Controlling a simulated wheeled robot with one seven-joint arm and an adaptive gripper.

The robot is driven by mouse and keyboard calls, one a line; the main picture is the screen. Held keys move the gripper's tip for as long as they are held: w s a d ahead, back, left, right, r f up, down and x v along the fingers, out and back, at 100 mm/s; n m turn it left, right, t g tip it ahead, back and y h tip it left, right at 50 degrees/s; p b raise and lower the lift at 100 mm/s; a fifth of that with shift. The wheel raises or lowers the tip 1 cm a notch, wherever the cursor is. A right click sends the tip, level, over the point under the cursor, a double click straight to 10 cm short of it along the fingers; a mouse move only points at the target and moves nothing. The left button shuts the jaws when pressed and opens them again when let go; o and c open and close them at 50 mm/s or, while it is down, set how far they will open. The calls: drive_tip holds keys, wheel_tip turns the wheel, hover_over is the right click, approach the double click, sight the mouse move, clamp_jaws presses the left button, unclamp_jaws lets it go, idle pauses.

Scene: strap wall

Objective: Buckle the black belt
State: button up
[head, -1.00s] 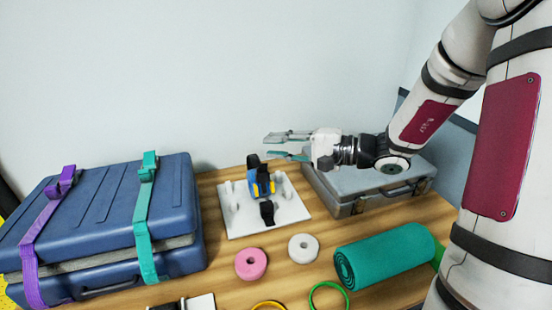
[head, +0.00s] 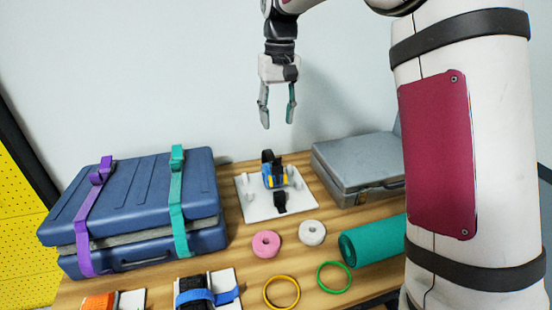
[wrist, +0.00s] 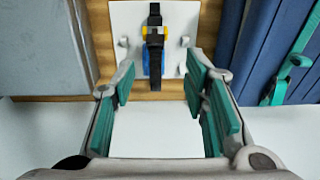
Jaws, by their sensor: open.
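The black belt (head: 280,200) is on a white board (head: 258,208) near the back of the table. It runs over a blue and yellow block, and a black end stands up at the back. In the wrist view the belt (wrist: 154,50) runs up the picture across the block (wrist: 145,62) on the board (wrist: 188,20). Whether it is buckled cannot be made out. My gripper (head: 278,115) points down, open and empty, above and behind the board in the head view. In the wrist view its green-padded fingers (wrist: 164,105) are wide apart, clear of the belt.
A blue suitcase (head: 130,205) with purple and teal straps stands left of the board. A grey case (head: 345,165) stands right. Pink (head: 266,244) and white (head: 312,232) rolls, a teal roll (head: 372,243) and yellow (head: 281,292) and green (head: 333,277) rings lie in front.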

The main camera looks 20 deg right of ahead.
drive_tip(key=f, duration=1.3)
drive_tip(key=shift+w+d+f+p, duration=0.1)
drive_tip(key=shift+w+p, duration=0.15)
drive_tip(key=shift+p, duration=0.15)
clamp_jaws()
